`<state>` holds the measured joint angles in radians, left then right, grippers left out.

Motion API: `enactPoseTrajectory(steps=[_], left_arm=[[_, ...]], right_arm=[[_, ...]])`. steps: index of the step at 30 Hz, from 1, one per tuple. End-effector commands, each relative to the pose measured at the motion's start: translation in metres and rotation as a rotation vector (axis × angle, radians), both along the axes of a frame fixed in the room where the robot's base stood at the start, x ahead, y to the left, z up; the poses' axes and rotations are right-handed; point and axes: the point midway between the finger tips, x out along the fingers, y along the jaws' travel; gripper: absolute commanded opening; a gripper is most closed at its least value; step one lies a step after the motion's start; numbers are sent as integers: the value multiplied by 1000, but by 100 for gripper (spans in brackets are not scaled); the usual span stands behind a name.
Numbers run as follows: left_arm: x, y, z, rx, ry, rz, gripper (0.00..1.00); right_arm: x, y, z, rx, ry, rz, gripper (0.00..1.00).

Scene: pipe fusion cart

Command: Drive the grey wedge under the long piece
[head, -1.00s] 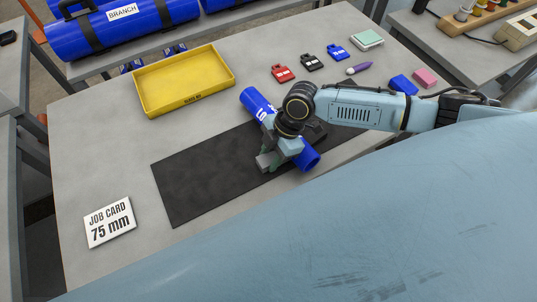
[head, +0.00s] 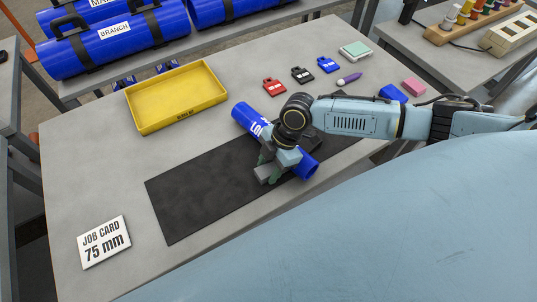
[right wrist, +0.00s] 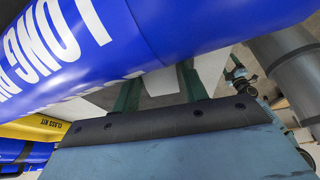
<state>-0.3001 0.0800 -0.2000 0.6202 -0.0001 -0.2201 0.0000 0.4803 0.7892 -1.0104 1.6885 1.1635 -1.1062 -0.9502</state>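The long piece (head: 308,167) is a blue pipe with white lettering, lying aslant on the black mat. Its lettered side fills the top of the right wrist view (right wrist: 150,35). My right gripper (head: 267,169) is low over the mat, at the near side of the pipe, with its wrist hiding the pipe's middle. A small grey block, apparently the grey wedge (head: 266,174), sits at its fingertips against the green fingers. The fingers seem shut on it. Whether the wedge touches the pipe or reaches under it is hidden. My left gripper is out of view.
The black mat (head: 190,205) has free room on the left. A yellow tray (head: 178,97) stands behind it, and a job card (head: 104,242) reading 75 mm lies front left. Red (head: 274,87), black (head: 302,74) and blue (head: 327,65) tags lie at the back.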

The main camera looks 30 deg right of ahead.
Motion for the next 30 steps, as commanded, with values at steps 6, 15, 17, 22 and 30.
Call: enactPoseTrajectory(steps=[6, 15, 17, 22, 30], left_arm=[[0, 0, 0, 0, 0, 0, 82], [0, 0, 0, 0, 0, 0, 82], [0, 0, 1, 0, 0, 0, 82], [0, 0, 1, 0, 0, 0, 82], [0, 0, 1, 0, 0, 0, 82]], right_arm=[[0, 0, 0, 1, 0, 0, 61], [0, -3, 7, 1, -1, 0, 61], [1, -6, 15, 1, -2, -1, 61], [1, -21, 48, -2, -3, 0, 61], [2, -42, 100, -1, -3, 0, 61]])
